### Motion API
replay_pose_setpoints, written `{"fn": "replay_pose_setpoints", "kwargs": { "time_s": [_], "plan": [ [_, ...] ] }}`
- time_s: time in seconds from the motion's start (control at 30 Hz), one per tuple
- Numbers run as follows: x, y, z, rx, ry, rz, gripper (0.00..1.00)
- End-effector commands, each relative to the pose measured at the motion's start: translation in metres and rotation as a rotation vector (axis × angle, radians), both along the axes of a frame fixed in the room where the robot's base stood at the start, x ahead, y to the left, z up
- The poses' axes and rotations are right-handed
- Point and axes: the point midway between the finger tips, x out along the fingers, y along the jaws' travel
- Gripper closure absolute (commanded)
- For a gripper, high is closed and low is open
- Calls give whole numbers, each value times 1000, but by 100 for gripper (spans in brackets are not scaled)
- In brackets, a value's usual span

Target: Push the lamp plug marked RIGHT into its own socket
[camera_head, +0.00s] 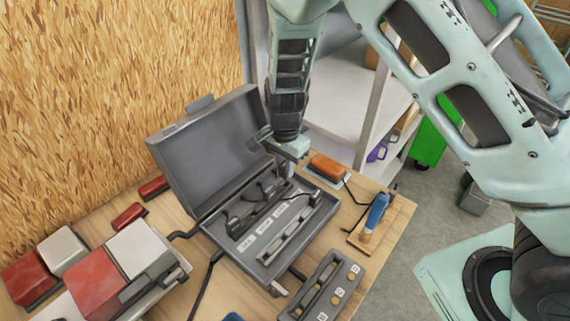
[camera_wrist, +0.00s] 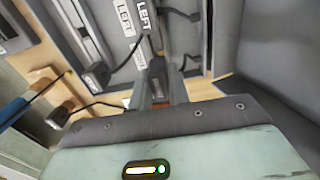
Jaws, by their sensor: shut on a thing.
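An open grey case (camera_head: 213,228) stands on the wooden bench, its lid (camera_head: 205,150) raised at the back. Inside are dark plugs with black cables (camera_head: 238,223), several pale labels (camera_head: 264,227) and a long slotted strip (camera_head: 290,236). My gripper (camera_head: 290,148) is low at the case's right back corner. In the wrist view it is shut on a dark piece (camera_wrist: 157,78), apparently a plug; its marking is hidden. Two white labels there read LEFT (camera_wrist: 125,18). Another dark plug (camera_wrist: 97,75) lies beside them. I cannot read RIGHT anywhere or tell which socket is its own.
A grey tray (camera_head: 325,290) with small round pieces lies in front. Red and white lamp units (camera_head: 95,278) fill the left. Loose cables cross the bench.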

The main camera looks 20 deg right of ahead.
Motion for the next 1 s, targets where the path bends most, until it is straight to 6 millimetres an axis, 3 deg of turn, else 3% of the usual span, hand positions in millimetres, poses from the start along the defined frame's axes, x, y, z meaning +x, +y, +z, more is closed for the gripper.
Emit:
{"fn": "replay_pose_setpoints", "kwargs": {
  "time_s": [1.0],
  "plan": [
    [1, -1, -17, 0, 0, -1, 91]
  ]
}}
